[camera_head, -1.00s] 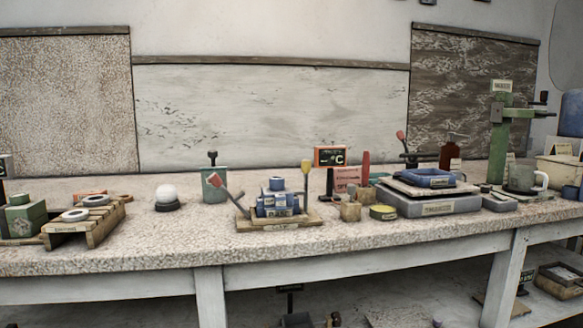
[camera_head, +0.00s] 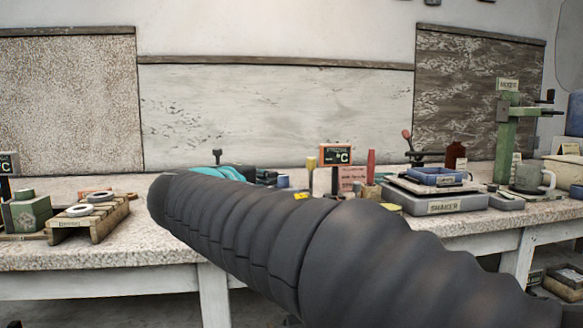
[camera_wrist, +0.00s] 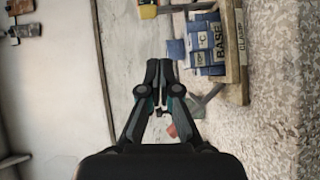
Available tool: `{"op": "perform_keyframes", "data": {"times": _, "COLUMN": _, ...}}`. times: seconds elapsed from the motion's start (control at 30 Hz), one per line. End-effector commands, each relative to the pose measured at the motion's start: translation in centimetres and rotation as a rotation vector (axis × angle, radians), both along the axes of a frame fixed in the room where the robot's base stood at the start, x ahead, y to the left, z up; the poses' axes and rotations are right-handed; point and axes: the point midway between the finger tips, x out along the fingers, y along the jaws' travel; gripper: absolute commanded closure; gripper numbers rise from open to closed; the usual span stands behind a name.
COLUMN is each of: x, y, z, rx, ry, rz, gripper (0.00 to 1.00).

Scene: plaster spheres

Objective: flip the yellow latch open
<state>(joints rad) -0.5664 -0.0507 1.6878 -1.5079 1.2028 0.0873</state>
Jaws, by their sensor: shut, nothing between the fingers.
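The yellow latch is a lever with a yellow grip (camera_head: 311,163), standing upright at the right end of the wooden clamp base. Its yellow end (camera_wrist: 148,11) also shows at the top of the wrist view. My gripper (camera_wrist: 158,66) is shut and empty in the wrist view, below and apart from the yellow end. The clamp base (camera_wrist: 236,60) holds blue blocks (camera_wrist: 205,48) to the right of my fingertips. A red-ended lever (camera_wrist: 172,131) shows partly behind my right finger. In the head view my dark arm hides most of the base and the fingertips.
A temperature display (camera_head: 336,155) and a red upright piece (camera_head: 371,165) stand right of the latch. The shaker (camera_head: 438,200) is farther right, and a wooden rack (camera_head: 90,218) stands at left. Bare benchtop (camera_wrist: 285,100) shows at right in the wrist view.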

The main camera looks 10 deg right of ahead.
Motion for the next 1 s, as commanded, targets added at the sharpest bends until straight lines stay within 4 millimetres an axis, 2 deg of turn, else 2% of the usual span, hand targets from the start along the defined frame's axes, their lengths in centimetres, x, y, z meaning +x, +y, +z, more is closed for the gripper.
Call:
{"op": "perform_keyframes", "data": {"times": 0.03, "x": 0.4, "y": 0.8, "z": 0.6, "rx": -0.021, "ry": -0.017, "rz": 0.008, "gripper": 1.0}}
{"op": "perform_keyframes", "data": {"times": 0.13, "x": 0.7, "y": 1.5, "z": 1.3, "rx": -0.044, "ry": -0.037, "rz": 0.013, "gripper": 1.0}}
{"op": "perform_keyframes", "data": {"times": 0.53, "x": 0.9, "y": 1.3, "z": 1.4, "rx": -0.046, "ry": -0.039, "rz": 0.012, "gripper": 1.0}}
{"op": "perform_keyframes", "data": {"times": 0.67, "x": 1.9, "y": 0.5, "z": 1.4, "rx": -0.046, "ry": -0.038, "rz": 0.01, "gripper": 1.0}}
{"op": "perform_keyframes", "data": {"times": 1.0, "x": 6.8, "y": -3.2, "z": 1.2, "rx": -0.046, "ry": -0.038, "rz": 0.009, "gripper": 1.0}}
